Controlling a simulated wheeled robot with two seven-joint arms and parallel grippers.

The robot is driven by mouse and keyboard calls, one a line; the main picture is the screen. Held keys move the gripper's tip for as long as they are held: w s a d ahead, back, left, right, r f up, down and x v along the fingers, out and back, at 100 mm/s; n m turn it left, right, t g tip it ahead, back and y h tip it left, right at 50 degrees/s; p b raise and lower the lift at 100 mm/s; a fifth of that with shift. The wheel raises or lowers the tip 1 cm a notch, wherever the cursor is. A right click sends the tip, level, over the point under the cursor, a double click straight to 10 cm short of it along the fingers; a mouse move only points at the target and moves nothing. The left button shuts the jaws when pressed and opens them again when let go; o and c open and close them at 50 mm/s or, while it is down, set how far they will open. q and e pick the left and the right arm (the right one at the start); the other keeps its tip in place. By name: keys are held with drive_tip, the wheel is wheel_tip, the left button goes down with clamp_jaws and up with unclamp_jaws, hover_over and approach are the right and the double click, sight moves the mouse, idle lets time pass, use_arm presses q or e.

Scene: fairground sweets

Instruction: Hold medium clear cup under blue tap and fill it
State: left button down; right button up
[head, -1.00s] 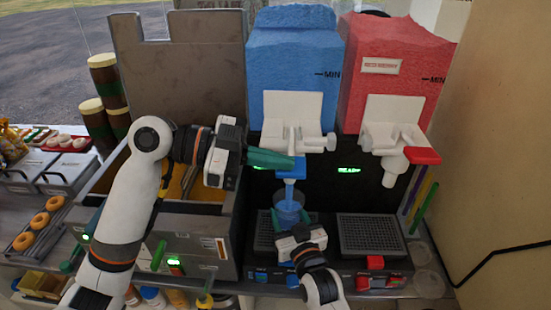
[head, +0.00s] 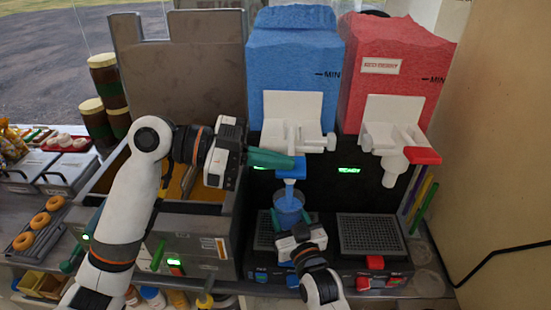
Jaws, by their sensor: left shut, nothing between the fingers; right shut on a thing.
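The blue slush machine (head: 293,62) has a white tap body with a blue tap (head: 291,172) at its lower end. The medium clear cup (head: 289,203) stands upright directly under this tap, with blue slush inside. A blue stream links the tap to the cup. My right gripper (head: 292,219) is shut on the cup from the front, its green fingers partly hidden behind its own body. My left gripper (head: 290,161) is shut and empty, its green fingertips against or just in front of the blue tap's lever; contact is hard to tell.
The red machine (head: 393,70) with its red-handled tap (head: 423,156) stands to the right over an empty drip grille (head: 371,232). A steel fryer-like box (head: 190,236) is on the left. Donuts (head: 39,220) lie on a tray at far left. A wall closes the right side.

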use_arm(q)
drive_tip(key=shift+r, duration=0.1)
idle(0.7)
drive_tip(key=shift+r, duration=0.3)
drive_tip(key=r, duration=0.3)
drive_tip(key=shift+s, duration=0.35)
drive_tip(key=v, duration=1)
use_arm(e)
drive_tip(key=shift+s+r+p, duration=0.15)
drive_tip(key=shift+s+p, duration=0.45)
drive_tip(key=shift+s, duration=0.15)
drive_tip(key=shift+s+r+p, duration=0.1)
drive_tip(key=shift+s+p, duration=1.4)
drive_tip(key=shift+s, duration=1.55)
use_arm(q)
wheel_tip(320, 180, up, 7)
drive_tip(key=p, duration=0.2)
drive_tip(key=shift+p, duration=0.4)
use_arm(e)
drive_tip(key=s, duration=0.7)
drive_tip(key=shift+s, duration=0.2)
